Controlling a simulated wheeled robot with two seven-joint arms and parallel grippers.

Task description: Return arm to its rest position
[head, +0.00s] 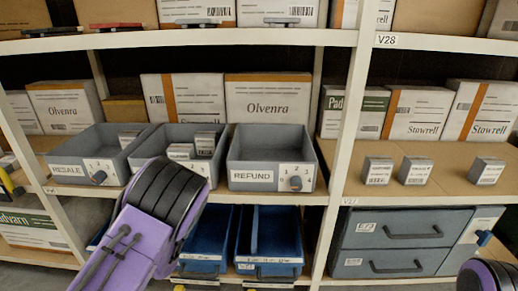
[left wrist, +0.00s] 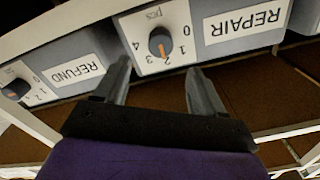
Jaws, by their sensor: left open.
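My left arm (head: 150,225), purple and black, comes up from the bottom in the head view and covers the front of the middle grey bin (head: 168,133). Its gripper is hidden there. In the left wrist view my left gripper (left wrist: 158,68) is open and empty. Its fingers are at the lower edge of the grey REPAIR bin front (left wrist: 215,48), on either side below the dial (left wrist: 160,42). The dial's orange mark points down in the picture, toward the lower numbers. I cannot tell whether a finger touches the bin. My right gripper is out of view; part of that arm (head: 487,276) shows bottom right.
The RESALE bin (head: 75,148) and REFUND bin (head: 270,150) flank the middle bin. A white upright (head: 342,130) stands right of them. Small boxes (head: 415,170) sit on the right shelf above grey drawers (head: 390,235). Blue bins (head: 270,240) are below.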

